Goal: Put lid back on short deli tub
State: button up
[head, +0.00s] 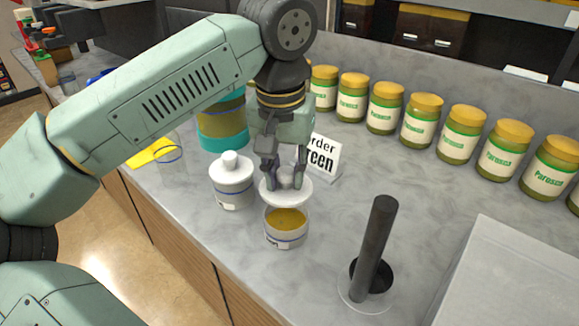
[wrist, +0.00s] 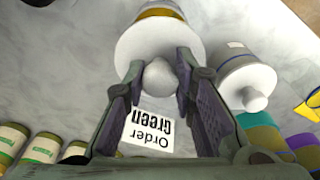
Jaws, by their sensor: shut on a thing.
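My gripper (head: 285,180) points down and is shut on the knob of a round white lid (head: 298,193). In the wrist view the lid (wrist: 150,38) spreads out beyond the fingertips, with its knob (wrist: 161,78) between them. The short deli tub (head: 285,241) is open at the top and holds something yellow-brown. The lid is above the tub's back edge and set back from its centre, leaving most of the contents in sight. I cannot tell whether the lid touches the rim. In the wrist view only part of the tub (wrist: 160,12) shows beyond the lid.
A taller tub (head: 233,190) with its white knobbed lid on stands just left. An "Order Green" sign (head: 323,155) and a teal-and-olive container (head: 222,125) are behind. A dark cylinder in a round holder (head: 375,255) stands front right. Several Parosca jars (head: 420,122) line the back.

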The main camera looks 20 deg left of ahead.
jog(key=shift+f+b, duration=1.95)
jog(key=shift+f, duration=0.9)
jog(key=shift+f+b, duration=0.2)
jog(key=shift+b, duration=0.2)
jog(key=o, duration=0.9)
jog(key=shift+o, duration=0.3)
jog(key=o, duration=0.4)
jog(key=shift+o, duration=0.2)
